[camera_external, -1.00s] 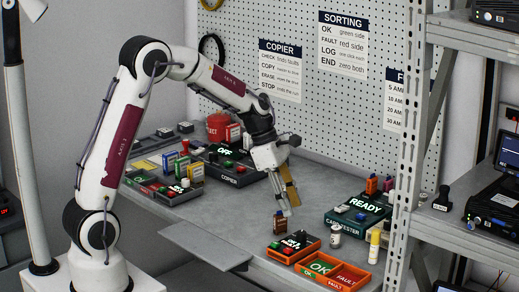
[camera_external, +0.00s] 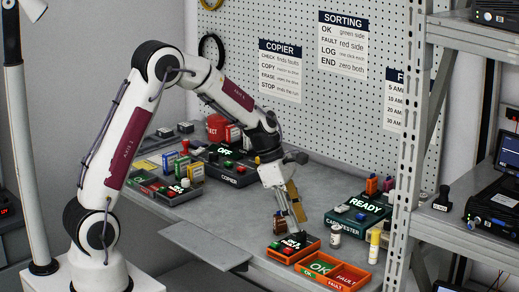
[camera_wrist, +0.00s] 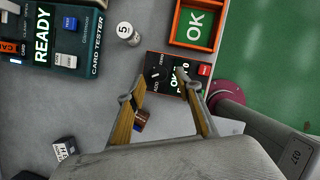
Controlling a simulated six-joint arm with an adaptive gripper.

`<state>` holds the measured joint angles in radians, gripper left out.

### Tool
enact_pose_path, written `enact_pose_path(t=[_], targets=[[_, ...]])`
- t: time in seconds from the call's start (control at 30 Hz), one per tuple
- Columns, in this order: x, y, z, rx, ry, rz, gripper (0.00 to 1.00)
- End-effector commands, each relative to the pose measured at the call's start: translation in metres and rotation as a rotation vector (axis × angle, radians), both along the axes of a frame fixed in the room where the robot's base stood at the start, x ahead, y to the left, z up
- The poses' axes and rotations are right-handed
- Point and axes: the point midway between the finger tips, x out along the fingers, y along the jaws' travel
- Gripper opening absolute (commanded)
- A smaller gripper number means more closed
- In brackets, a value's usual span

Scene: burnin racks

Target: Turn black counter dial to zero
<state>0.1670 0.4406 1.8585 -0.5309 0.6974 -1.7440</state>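The counter (camera_external: 292,250) is a small black box with an orange rim near the table's front edge. In the wrist view its face (camera_wrist: 165,62) shows a display reading OK, a red button (camera_wrist: 204,69) and small white ZERO and ADD lettering. A small black dial with a white mark (camera_wrist: 155,74) appears beside the lettering, its exact angle too small to tell. My gripper (camera_wrist: 155,88) is open and empty, pointing down. One fingertip is over the counter's face, the other just beside the box. Whether either touches is unclear.
A small brown object (camera_wrist: 141,120) stands close to one finger. The orange OK/FAULT tray (camera_external: 338,285) adjoins the counter. A white numbered cylinder (camera_external: 335,235) and the card tester (camera_external: 345,222) stand to the right.

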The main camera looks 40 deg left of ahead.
Motion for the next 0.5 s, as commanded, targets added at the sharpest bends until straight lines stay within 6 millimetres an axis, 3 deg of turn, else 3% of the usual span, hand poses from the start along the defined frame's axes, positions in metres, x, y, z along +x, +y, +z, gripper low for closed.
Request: enact_pose_path(t=[0.2, 0.5], targets=[[0.003, -0.007, -0.020, 0.001, 0.001, -0.001, 0.35], [0.004, -0.011, -0.028, 0.000, 0.000, 0.000, 0.35]])
